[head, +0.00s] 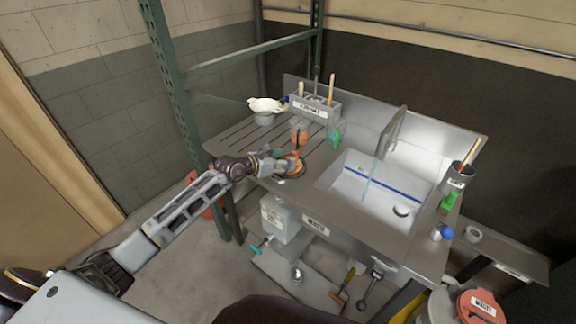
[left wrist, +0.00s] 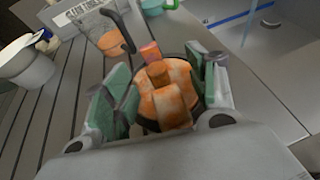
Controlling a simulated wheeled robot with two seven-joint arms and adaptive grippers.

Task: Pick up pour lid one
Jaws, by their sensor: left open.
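The pour lid (head: 297,174) is a dark round piece with a worn orange handle, lying on the drainboard near the front edge of the steel sink unit. In the left wrist view the orange handle (left wrist: 165,103) stands up from its dark disc. I take it for pour lid one; no label is readable. My left gripper (head: 284,163) is at the lid. In the left wrist view its green-padded fingers (left wrist: 160,95) are open, one on each side of the orange handle, with gaps visible. The gripper hides part of the lid. My right gripper is out of view.
A pale bowl (head: 265,119) is at the back left. The sink basin (head: 378,197) opens to the right. A green rack post (head: 172,90) stands left.

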